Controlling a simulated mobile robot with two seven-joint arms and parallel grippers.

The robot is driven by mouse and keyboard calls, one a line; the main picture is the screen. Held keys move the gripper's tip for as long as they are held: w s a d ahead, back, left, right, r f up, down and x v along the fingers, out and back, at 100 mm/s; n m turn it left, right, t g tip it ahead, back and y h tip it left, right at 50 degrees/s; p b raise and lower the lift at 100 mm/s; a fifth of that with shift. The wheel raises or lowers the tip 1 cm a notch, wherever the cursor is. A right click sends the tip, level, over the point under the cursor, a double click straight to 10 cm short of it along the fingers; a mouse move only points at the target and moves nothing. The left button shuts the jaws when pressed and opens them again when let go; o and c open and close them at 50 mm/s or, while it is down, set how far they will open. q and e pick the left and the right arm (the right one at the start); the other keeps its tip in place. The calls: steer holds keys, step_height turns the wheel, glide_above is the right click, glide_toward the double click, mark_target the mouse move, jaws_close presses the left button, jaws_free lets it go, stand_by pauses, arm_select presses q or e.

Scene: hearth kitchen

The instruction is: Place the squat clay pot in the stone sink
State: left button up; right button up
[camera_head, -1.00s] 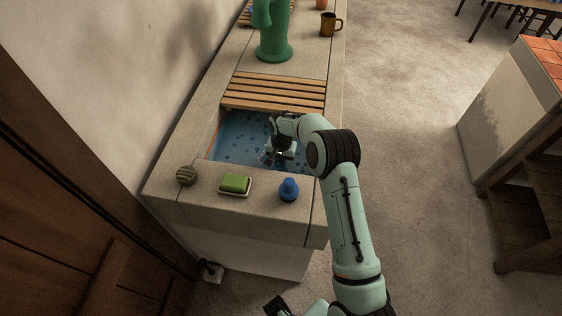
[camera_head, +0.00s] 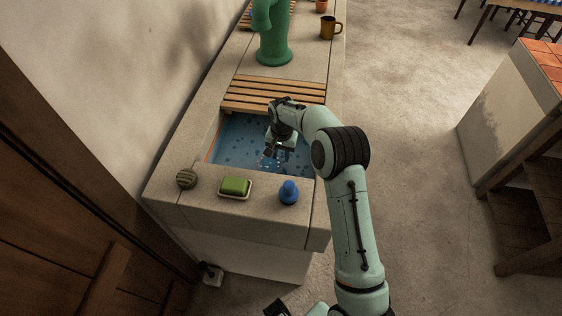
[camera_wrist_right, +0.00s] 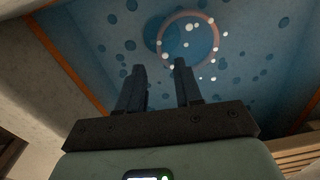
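A round pinkish rim (camera_wrist_right: 216,39) lies in the stone sink (camera_wrist_right: 70,62), beyond my fingertips in the right wrist view. It looks like the squat clay pot's rim; spotted blue shows inside it, and its body is hidden. In the head view it is a faint ring with pale dots near the front of the sink. The sink's stone edge (camera_head: 210,172) surrounds a blue spotted basin. My right gripper (camera_wrist_right: 158,66) is open, with its fingers apart and nothing between them. In the head view it hangs over the basin (camera_head: 271,149), behind the ring. My left gripper is not clearly seen.
A striped ball (camera_head: 186,179), a green block on a white dish (camera_head: 235,187) and a blue bottle (camera_head: 289,192) line the front ledge. A slatted wooden rack (camera_head: 260,95) lies behind the basin. Farther back stand a green pump (camera_head: 273,48) and a brown mug (camera_head: 329,27).

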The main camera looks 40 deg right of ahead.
steer(key=shift+r, duration=2.75)
steer(key=shift+a, duration=0.1)
